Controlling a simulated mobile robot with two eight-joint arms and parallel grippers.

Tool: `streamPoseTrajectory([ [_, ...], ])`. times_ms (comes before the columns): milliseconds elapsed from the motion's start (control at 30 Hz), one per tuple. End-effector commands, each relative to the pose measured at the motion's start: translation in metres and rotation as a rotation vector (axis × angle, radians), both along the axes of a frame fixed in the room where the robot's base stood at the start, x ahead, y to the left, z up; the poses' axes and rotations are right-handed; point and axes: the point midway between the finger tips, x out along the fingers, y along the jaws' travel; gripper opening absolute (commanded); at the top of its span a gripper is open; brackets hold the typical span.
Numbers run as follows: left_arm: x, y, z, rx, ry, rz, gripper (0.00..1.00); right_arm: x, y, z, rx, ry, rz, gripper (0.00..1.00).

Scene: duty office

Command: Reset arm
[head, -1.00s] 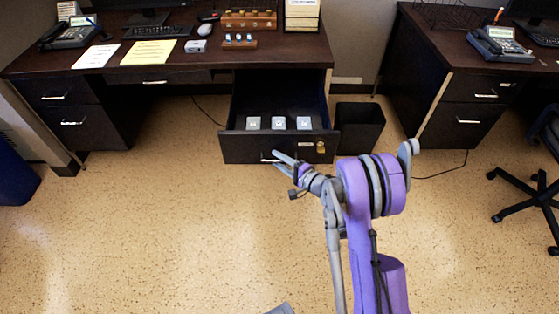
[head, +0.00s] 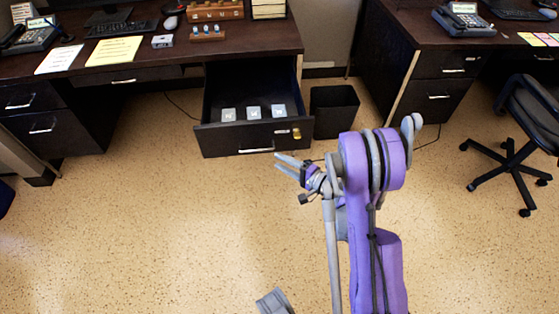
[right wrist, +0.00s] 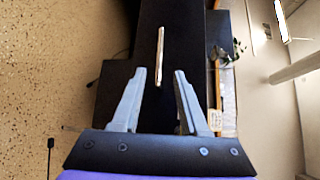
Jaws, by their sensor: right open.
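My right gripper (head: 279,161) is open and empty, with nothing between its fingers. In the head view it is in front of the lower edge of the open drawer (head: 225,140), apart from its handle. The drawer is pulled out and holds three light grey labelled blocks (head: 253,112) in a row. In the right wrist view the two gripper fingers (right wrist: 160,85) stand spread, with a bright handle (right wrist: 160,55) on a dark front beyond them.
A black bin (head: 333,110) stands right of the drawer. The dark desk (head: 230,55) carries papers, a phone and a keyboard. A second desk (head: 420,38) stands at the right with an office chair (head: 520,140) before it. The speckled floor (head: 120,240) in front is clear.

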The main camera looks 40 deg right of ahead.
Motion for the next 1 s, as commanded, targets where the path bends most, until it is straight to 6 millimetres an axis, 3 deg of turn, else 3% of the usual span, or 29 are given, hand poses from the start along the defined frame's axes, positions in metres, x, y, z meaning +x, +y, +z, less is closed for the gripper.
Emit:
streamPoseTrajectory([
  [367, 0.000, 0.000, 0.000, 0.000, 0.000, 0.000, 0.50, 0.000, 0.001, 0.000, -0.001, 0.001, 0.001, 0.43],
  [467, 0.000, 0.000, 0.000, 0.000, 0.000, 0.000, 0.50, 0.002, 0.009, 0.002, -0.020, 0.017, 0.020, 0.43],
  [567, 0.000, 0.000, 0.000, 0.000, 0.000, 0.000, 0.50, 0.005, 0.032, 0.006, -0.078, 0.067, 0.073, 0.43],
  [733, 0.000, 0.000, 0.000, 0.000, 0.000, 0.000, 0.50, -0.002, 0.094, 0.016, -0.268, 0.203, 0.233, 0.43],
  [867, 0.000, 0.000, 0.000, 0.000, 0.000, 0.000, 0.50, -0.023, 0.137, 0.023, -0.437, 0.301, 0.363, 0.43],
  [1000, 0.000, 0.000, 0.000, 0.000, 0.000, 0.000, 0.50, -0.057, 0.172, 0.030, -0.631, 0.391, 0.498, 0.43],
])
